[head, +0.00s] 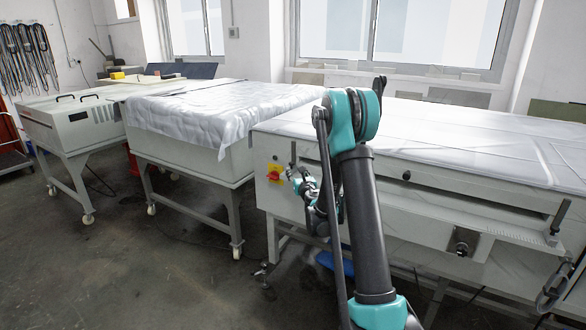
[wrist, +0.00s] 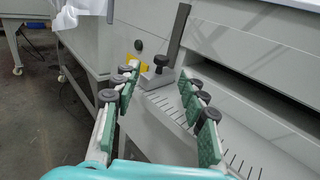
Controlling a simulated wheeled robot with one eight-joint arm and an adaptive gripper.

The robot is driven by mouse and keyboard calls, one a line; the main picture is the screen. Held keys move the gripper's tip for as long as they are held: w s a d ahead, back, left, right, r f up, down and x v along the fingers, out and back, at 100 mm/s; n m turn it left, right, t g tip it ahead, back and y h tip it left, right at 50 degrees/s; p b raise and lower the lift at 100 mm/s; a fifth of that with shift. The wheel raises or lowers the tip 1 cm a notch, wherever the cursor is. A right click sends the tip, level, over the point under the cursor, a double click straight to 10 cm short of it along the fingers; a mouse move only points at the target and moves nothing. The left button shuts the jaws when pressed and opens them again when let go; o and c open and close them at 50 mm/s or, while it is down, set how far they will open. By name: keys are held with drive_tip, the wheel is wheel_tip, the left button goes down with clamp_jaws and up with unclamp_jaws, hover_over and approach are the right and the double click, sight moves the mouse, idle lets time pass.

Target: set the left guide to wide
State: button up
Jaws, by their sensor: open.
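The left guide (wrist: 180,35) shows in the wrist view as an upright grey bar on a small metal block with a dark knob (wrist: 162,61). It stands at the far end of a sloping ledge with a ruled scale (wrist: 185,118). My gripper (wrist: 160,82) is open and empty, its green-padded fingers pointing toward the block, one to each side of it in the picture. I cannot tell whether they touch it. In the head view the guide (head: 293,152) is a thin bar at the machine's left end, and my gripper (head: 304,184) is close to it.
A red and yellow switch (head: 274,172) is on the machine's left end, near my gripper. The right guide (head: 559,215) stands at the other end of the machine front (head: 420,215). A cloth-covered table (head: 190,160) stands to the left. The floor (head: 130,270) at front left is clear.

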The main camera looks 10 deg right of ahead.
drive_tip(key=shift+s+d, duration=0.15)
drive_tip(key=shift+s, duration=0.85)
drive_tip(key=shift+s+d, duration=0.15)
drive_tip(key=shift+s, duration=0.85)
drive_tip(key=s+d+r+m+h, duration=0.5)
drive_tip(key=d+m, duration=0.3)
drive_tip(key=m, duration=0.3)
drive_tip(key=s+d+f+m+g+h, duration=0.1)
drive_tip(key=s+d+m+g+h, duration=0.35)
drive_tip(key=s+m, duration=0.7)
drive_tip(key=s+a+f+m+g+y, duration=0.2)
drive_tip(key=s+f+m+g, duration=0.1)
drive_tip(key=s, duration=0.6)
drive_tip(key=s+a+f+m+g+y, duration=0.2)
drive_tip(key=s+f+m, duration=0.3)
drive_tip(key=s, duration=0.5)
drive_tip(key=s+a+f+m+g+y, duration=0.2)
drive_tip(key=s+f+m+g, duration=0.2)
drive_tip(key=s+m, duration=0.3)
drive_tip(key=shift+s+a+f+y, duration=0.25)
drive_tip(key=shift+s+y, duration=0.1)
drive_tip(key=shift+s, duration=0.9)
